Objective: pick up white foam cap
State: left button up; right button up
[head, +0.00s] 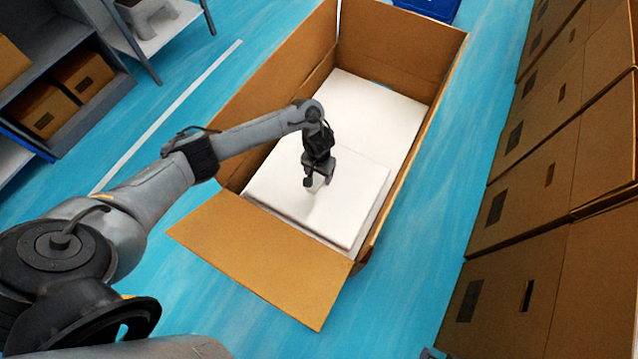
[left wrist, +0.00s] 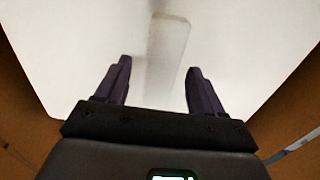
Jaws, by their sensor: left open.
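A white foam cap (head: 355,195) lies flat inside the near part of a large open cardboard box (head: 255,255). My left gripper (head: 316,185) points down over the cap, inside the box. In the left wrist view its two dark fingers (left wrist: 157,85) are apart, with a pale raised strip (left wrist: 168,50) of the white foam (left wrist: 70,40) between and ahead of them. I cannot tell whether the fingertips touch the foam. My right gripper is in neither view.
A second white foam surface (head: 375,110) fills the far part of the box. The box's near flap (head: 265,262) is folded outward. Stacked cardboard boxes (head: 530,200) line the right side, and a grey shelf (head: 70,50) stands at the upper left. Blue floor lies free around the box.

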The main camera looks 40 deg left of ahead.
pick_arm(q)
jog(key=shift+f, duration=0.55)
grip_shut()
jog(key=shift+r, duration=0.2)
notch_tip(320, 180, up, 9)
jog(key=p, duration=0.5)
jog(key=shift+f, duration=0.15)
jog(key=shift+r+p, duration=0.55)
